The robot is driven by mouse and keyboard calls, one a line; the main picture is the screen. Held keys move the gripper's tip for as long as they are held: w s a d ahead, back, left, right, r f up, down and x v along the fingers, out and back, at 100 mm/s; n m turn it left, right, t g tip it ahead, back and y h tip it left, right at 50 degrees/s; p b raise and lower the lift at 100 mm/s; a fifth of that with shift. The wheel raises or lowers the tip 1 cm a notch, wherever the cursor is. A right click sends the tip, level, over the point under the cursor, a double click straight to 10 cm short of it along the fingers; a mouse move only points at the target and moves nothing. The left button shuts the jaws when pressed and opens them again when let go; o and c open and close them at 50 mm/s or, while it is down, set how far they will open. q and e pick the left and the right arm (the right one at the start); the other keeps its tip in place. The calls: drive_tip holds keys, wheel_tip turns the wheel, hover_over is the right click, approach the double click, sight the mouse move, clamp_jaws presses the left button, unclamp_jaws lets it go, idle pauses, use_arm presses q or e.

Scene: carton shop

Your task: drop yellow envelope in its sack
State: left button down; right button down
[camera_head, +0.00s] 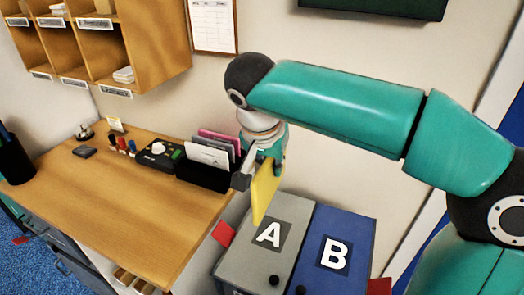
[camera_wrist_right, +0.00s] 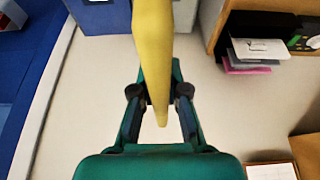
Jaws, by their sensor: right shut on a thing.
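My right gripper (camera_head: 258,172) is shut on the yellow envelope (camera_head: 265,192), which hangs upright with its lower end near the top edge of the grey container marked A (camera_head: 240,262). The blue container marked B (camera_head: 345,222) stands directly to the right of A. In the right wrist view the envelope (camera_wrist_right: 153,50) is seen nearly edge-on between the two fingers (camera_wrist_right: 159,92). I cannot tell whether the envelope touches container A. My left gripper is not in view.
The wooden desk (camera_head: 130,195) lies to the left, with a black holder (camera_head: 203,176) of several envelopes near its right edge. Wooden pigeonholes (camera_head: 150,45) hang above it. Red tags (camera_head: 223,233) show beside the containers.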

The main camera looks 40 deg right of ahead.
drive_tip(key=shift+w+r, duration=0.15)
drive_tip(key=shift+w, duration=0.15)
drive_tip(key=shift+w+d+f+b, duration=0.1)
drive_tip(key=shift+d+f+b, duration=0.2)
drive_tip(key=shift+d, duration=0.25)
drive_tip(key=shift+w+d+f+b, duration=0.15)
drive_tip(key=shift+w+d+f, duration=0.2)
drive_tip(key=shift+d, duration=0.2)
drive_tip(key=shift+w+d+f+b, duration=0.1)
drive_tip(key=shift+w+d+f, duration=0.15)
drive_tip(key=shift+d+f, duration=0.25)
drive_tip(key=shift+w+d+f+b, duration=0.15)
drive_tip(key=shift+w+d+f, duration=0.15)
drive_tip(key=shift+d, duration=0.35)
